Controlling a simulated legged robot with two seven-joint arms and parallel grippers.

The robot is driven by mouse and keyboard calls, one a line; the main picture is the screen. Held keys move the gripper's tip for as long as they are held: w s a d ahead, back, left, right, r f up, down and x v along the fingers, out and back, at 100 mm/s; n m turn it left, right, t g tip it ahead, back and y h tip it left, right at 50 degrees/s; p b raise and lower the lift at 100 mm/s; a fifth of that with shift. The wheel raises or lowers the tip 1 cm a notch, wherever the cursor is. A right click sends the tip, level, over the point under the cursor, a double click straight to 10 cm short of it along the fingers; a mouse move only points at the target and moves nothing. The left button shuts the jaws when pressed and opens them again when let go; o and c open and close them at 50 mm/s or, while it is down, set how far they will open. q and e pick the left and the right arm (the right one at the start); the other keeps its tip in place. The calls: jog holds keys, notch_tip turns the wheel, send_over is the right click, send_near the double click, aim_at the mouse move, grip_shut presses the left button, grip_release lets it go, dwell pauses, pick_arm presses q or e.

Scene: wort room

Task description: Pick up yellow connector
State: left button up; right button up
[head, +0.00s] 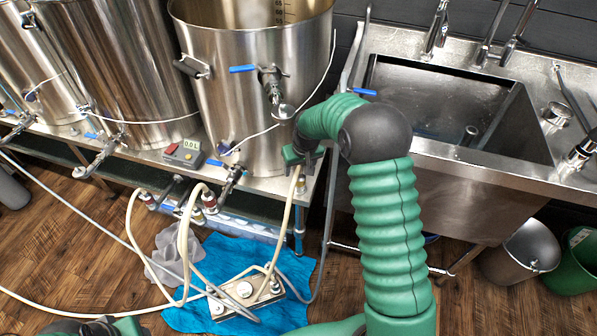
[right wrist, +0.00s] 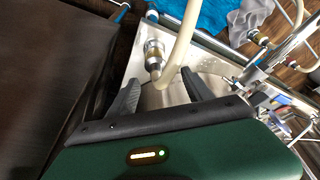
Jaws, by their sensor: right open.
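The yellow connector (right wrist: 154,52) is a brass-coloured fitting with metal ends, joined to a cream hose, on the metal table (right wrist: 210,62). In the head view a fitting (head: 301,186) shows just below my right gripper (head: 299,164), at the table's right edge. In the right wrist view my right gripper (right wrist: 160,84) is open. Its two dark fingers stand apart, with the connector's lower end and the hose bend showing in line with the gap between them. I cannot tell whether they touch. Part of my left arm shows at the bottom left; its jaws are not seen.
A steel kettle (head: 250,110) with a valve stands behind my right gripper. A steel sink (head: 440,100) is to the right. Hoses run down to a pump plate (head: 240,291) on a blue cloth (head: 212,262) on the floor. A grey control box (head: 184,152) sits on the table.

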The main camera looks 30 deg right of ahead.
aim_at(299, 177)
jog(key=shift+w+d+f, duration=0.15)
jog(key=shift+w+f, duration=0.05)
jog(key=shift+f, duration=0.15)
jog(key=b+x, duration=0.1)
jog(key=x, duration=0.1)
jog(key=b+x, duration=0.1)
jog(key=x, duration=0.2)
jog(key=b+x, duration=0.1)
jog(key=x, duration=0.1)
jog(key=shift+s+d+f, duration=0.1)
jog(key=shift+s+f, duration=0.2)
jog(key=shift+s, duration=0.05)
jog(key=shift+r, duration=0.1)
jog(key=shift+c, duration=0.8)
grip_shut()
